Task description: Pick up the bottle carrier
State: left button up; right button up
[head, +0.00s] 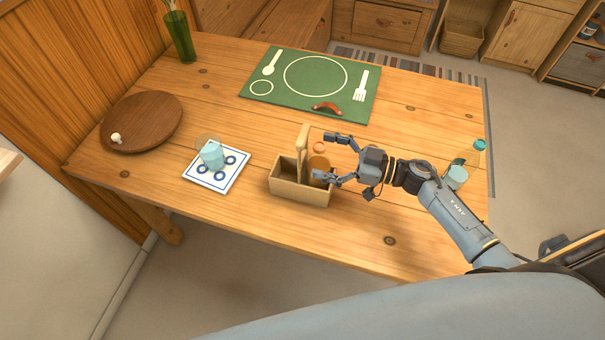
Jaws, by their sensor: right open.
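The bottle carrier (287,191) is a light wooden open box with an upright handle, standing near the front middle of the wooden table. An amber bottle (319,166) with an orange top is in its right part. My right gripper (322,155) comes in from the right and is open, its two fingers spread at the carrier's right side, near the bottle. Whether a finger touches the bottle or the carrier, I cannot tell. My left gripper is not in view.
A white-and-blue tile (199,177) with a light blue cup (212,155) lies to the left. Further left is a round wooden tray (160,125). A green placemat (250,98) lies behind. A pale cup (455,177) stands right, behind my arm. The front table strip is clear.

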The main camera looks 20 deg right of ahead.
aim_at(303, 156)
jog(key=x, duration=0.1)
jog(key=p+x, duration=0.1)
jog(key=x, duration=0.2)
jog(key=shift+a+r+p, duration=0.3)
jog(key=shift+w+a+f, duration=0.15)
jog(key=shift+w+a, duration=0.1)
jog(key=shift+a, duration=0.05)
jog(key=shift+s+d, duration=0.1)
jog(key=shift+c, duration=0.5)
jog(key=c, duration=1.8)
